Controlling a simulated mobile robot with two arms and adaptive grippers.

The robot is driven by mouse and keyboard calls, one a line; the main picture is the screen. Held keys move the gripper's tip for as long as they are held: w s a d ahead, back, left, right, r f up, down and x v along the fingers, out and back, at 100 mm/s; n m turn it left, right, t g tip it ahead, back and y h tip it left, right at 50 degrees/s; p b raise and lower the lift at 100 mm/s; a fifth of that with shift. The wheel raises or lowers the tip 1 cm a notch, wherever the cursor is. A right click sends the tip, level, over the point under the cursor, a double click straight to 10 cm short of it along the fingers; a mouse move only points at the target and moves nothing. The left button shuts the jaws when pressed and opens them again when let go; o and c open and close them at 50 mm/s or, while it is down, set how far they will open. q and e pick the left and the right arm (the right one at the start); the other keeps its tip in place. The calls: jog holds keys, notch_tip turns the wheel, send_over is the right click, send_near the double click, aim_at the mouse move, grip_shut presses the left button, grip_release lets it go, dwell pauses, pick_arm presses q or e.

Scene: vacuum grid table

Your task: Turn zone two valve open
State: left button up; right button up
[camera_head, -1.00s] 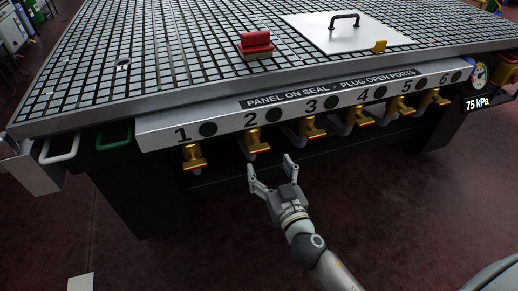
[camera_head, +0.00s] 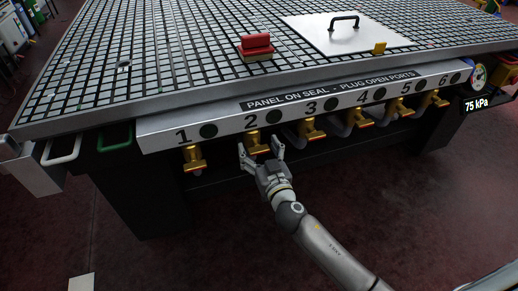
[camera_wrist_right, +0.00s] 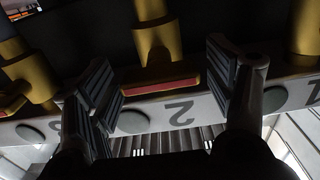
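The zone two valve (camera_head: 257,143) is a gold valve under the number 2 on the front panel of the table. In the right wrist view its crosswise gold handle (camera_wrist_right: 160,78) has a red stripe. My right gripper (camera_head: 260,149) is open at this valve, with one finger on each side of the handle. The right wrist view shows the gripper (camera_wrist_right: 160,88) with gaps between both fingers and the handle. The head view partly hides the valve behind the gripper. My left gripper is in neither view.
Similar gold valves flank it: valve one (camera_head: 193,158) and valve three (camera_head: 313,129). Several more run to the right. The grid table (camera_head: 190,65) overhangs them. A gauge (camera_head: 478,75) reads 75 kPa at the right. Floor in front is clear.

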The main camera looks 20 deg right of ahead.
jog(key=c, duration=0.9)
jog(key=shift+o, duration=0.2)
